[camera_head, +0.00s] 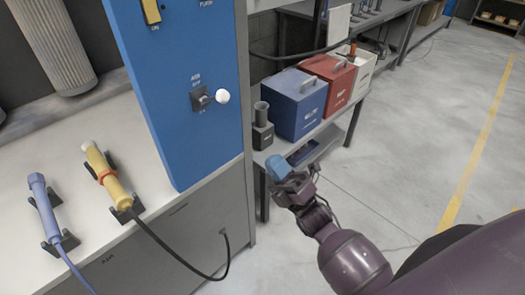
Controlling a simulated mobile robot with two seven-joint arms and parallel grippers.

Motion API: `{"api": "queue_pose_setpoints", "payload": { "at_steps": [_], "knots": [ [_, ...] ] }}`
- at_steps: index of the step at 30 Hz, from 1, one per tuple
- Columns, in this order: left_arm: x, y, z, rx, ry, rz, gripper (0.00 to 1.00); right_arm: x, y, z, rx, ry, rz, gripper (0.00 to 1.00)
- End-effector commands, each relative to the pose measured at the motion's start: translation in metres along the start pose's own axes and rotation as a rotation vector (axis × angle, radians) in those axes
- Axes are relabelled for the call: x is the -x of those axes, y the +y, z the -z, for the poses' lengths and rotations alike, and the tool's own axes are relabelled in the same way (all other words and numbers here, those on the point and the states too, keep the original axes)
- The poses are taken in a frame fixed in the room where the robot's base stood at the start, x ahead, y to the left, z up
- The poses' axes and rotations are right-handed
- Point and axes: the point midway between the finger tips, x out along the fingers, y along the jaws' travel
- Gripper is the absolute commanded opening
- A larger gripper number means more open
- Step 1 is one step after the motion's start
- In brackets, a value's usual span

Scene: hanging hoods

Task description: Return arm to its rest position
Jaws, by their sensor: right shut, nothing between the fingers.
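My right arm comes in from the lower right, and its dark gripper (281,166) is at the middle of the view. It is shut, with no object held, and a blue part shows at its tip. It stands in front of the grey shelf, apart from the blue panel (185,120). The fingers are small and partly hidden by the wrist. My left gripper is not in view.
A yellow tool (108,176) and a blue tool (45,207) lie in black cradles on the left bench. A white-knobbed lever (221,96) sticks out of the panel. Blue (297,104), red (328,82) and white boxes (361,75) stand on the shelf. The floor at right is clear.

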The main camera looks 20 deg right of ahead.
Motion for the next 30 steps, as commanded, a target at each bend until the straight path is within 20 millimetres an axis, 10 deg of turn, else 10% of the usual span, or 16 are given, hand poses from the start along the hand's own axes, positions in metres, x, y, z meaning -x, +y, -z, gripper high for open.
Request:
{"api": "queue_pose_setpoints", "payload": {
  "at_steps": [23, 30],
  "knots": [
    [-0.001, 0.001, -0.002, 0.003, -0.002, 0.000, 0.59, 0.011, 0.003, 0.000, -0.009, 0.001, -0.001, 0.00],
    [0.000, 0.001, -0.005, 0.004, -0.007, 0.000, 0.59, 0.012, -0.021, -0.013, -0.266, -0.099, 0.142, 0.00]
  ]
}}
